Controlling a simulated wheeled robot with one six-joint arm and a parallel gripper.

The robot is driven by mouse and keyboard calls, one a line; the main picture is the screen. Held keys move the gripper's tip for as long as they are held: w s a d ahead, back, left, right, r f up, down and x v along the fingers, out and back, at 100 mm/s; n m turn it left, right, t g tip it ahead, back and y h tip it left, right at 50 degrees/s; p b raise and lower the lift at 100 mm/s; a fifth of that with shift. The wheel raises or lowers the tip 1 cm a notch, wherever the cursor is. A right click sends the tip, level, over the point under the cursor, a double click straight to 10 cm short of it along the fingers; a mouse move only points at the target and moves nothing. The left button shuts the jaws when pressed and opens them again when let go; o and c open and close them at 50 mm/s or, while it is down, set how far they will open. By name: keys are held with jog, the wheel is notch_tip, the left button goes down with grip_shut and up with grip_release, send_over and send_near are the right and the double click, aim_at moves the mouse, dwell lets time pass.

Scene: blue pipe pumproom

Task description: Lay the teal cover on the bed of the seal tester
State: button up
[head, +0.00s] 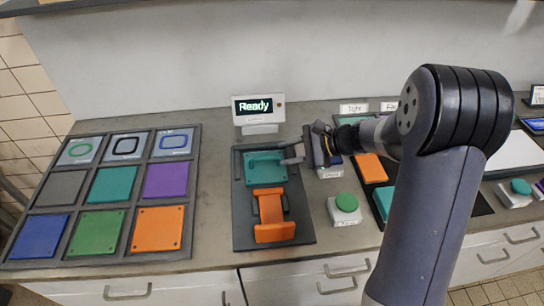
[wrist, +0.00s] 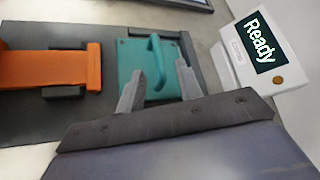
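The teal cover (head: 265,178), a flat square plate with a raised bar handle, lies on the dark base of the seal tester (head: 240,232), behind the orange clamp (head: 270,213). It looks flat. In the wrist view the cover (wrist: 132,58) is just beyond my fingertips. My gripper (head: 293,154) is at the cover's right edge in the head view. In the wrist view my gripper (wrist: 160,72) has its two grey fingers apart, with the near end of the handle showing between them. I cannot tell whether they touch it. The bed under the cover is hidden.
A display reading "Ready" (head: 259,107) stands behind the tester. A green button box (head: 345,209) is to its right. A dark rack (head: 72,245) of coloured plates fills the left. Orange (head: 371,168) and teal (head: 384,200) plates lie right, partly behind my arm.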

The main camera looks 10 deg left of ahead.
jog(key=v, duration=0.4)
jog(key=shift+d+r, duration=0.1)
jog(key=shift+r, duration=0.05)
dwell(1.1)
